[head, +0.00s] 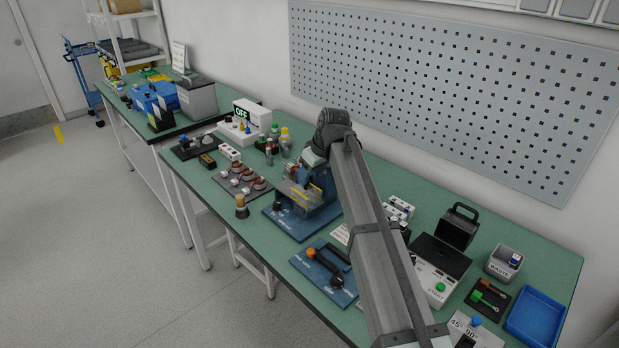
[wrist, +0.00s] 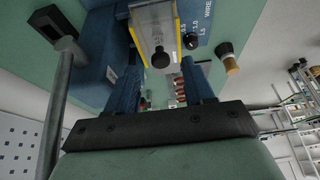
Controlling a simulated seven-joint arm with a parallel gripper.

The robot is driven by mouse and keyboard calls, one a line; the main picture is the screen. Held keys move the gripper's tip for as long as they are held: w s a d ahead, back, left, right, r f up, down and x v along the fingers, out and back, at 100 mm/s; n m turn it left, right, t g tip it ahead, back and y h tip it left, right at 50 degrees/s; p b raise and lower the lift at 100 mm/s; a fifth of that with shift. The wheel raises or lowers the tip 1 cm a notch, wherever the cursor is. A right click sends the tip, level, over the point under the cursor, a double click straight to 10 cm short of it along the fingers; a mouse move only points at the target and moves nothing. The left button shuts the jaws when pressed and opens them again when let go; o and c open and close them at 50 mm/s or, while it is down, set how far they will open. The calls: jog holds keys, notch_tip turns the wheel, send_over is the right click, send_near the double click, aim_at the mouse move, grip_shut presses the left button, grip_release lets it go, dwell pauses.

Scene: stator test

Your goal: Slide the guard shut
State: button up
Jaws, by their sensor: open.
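The guard (wrist: 156,25) is a clear panel with yellow edges on a blue bench machine (head: 312,204). In the head view the guard (head: 298,191) shows on the front of the machine. A round black knob (wrist: 161,59) sits on the guard. My gripper (wrist: 160,70) is open, with one blue finger on each side of the knob in the wrist view. I see no clear contact between fingers and knob. In the head view my gripper (head: 305,168) is at the top of the machine, and my arm hides part of it.
A tray of copper-coloured parts (head: 243,182) and a wooden-handled tool (head: 241,206) stand left of the machine. A blue plate with an orange-tipped lever (head: 325,270) lies in front. A pegboard wall (head: 450,90) is behind. My arm covers part of the right bench.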

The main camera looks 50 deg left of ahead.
jog(key=v, duration=1.1)
jog(key=shift+r, duration=0.2)
jog(key=shift+d, duration=0.15)
